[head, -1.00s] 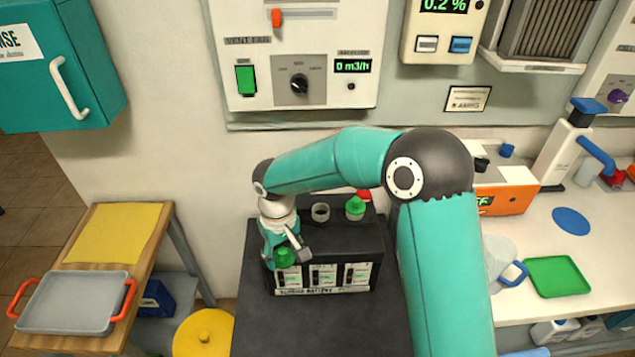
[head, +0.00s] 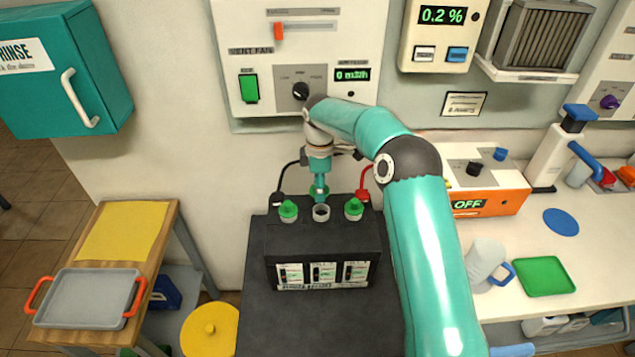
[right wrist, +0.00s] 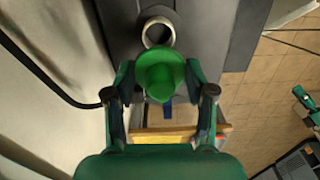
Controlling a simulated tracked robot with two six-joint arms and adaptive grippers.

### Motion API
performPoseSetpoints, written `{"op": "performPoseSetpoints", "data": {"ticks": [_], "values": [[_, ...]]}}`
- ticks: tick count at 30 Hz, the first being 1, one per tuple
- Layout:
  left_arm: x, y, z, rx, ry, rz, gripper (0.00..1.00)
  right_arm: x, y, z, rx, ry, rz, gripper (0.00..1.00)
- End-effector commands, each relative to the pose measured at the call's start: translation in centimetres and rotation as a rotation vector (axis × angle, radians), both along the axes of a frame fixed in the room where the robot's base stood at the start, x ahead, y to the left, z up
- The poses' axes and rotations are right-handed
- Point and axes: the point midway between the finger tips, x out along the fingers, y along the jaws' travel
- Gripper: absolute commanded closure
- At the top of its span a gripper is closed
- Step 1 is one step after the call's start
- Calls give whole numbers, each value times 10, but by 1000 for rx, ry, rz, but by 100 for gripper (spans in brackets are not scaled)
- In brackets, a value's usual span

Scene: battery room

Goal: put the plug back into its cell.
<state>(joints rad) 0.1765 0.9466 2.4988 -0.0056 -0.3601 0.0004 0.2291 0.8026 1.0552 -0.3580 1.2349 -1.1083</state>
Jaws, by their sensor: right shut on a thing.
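The black battery (head: 318,243) stands on a dark surface, with three cell necks on top. The middle cell (head: 321,212) is open, a pale ring with a dark hole; it also shows in the right wrist view (right wrist: 158,32). Green plugs sit on the left cell (head: 288,211) and the right cell (head: 354,209). My right gripper (head: 319,186) is shut on a green plug (right wrist: 160,72), seen between its fingers in the right wrist view (right wrist: 160,76). The held plug appears close to the open cell, not in it; its exact height is unclear. My left gripper is out of view.
Black and red cables rise behind the battery. The vent fan panel (head: 296,60) is on the wall behind my right arm. An orange-fronted unit (head: 490,200) and a clear jug (head: 484,262) stand to the right. A tray (head: 85,298) lies at left.

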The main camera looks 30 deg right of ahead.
Motion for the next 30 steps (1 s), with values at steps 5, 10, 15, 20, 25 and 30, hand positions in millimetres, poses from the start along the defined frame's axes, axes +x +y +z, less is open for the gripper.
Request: {"op": "performPoseSetpoints", "data": {"ticks": [5, 10, 15, 20, 25, 30], "values": [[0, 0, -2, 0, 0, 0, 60, 1, -4, -3, 2, 0, 29, 65], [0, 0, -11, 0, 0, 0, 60, 1, -4, -13, 1, 1, 29, 65], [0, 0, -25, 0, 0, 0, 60, 0, -4, -28, 2, 0, 28, 65], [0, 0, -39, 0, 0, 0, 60, 0, -4, -43, 2, 0, 28, 65], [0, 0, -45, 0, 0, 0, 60, 1, -4, -55, 1, 1, 28, 65], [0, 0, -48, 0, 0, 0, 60, 1, -4, -62, 1, 1, 27, 64]]}}
